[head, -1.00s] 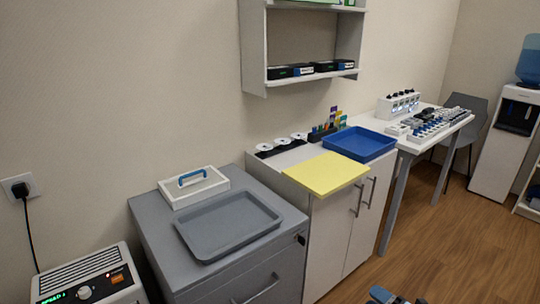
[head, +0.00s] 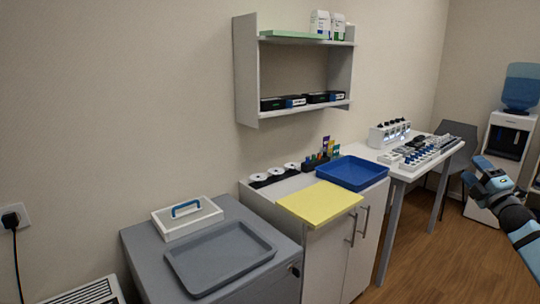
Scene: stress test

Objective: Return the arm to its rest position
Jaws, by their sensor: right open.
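My right gripper (head: 476,172) shows at the right side of the head view, with its arm coming in from the lower right edge. It is open, with nothing visible between its fingers. It is raised over the floor in the picture, to the right of the white table (head: 413,170) and in front of the water dispenser. My left gripper is out of view.
A grey cabinet (head: 146,246) bears a grey tray (head: 205,283) and a white box (head: 187,218) with a blue handle. A white cabinet (head: 325,262) bears a yellow board (head: 321,203) and a blue tray (head: 352,172). A water dispenser (head: 507,140) stands behind. Wooden floor (head: 420,258) is clear.

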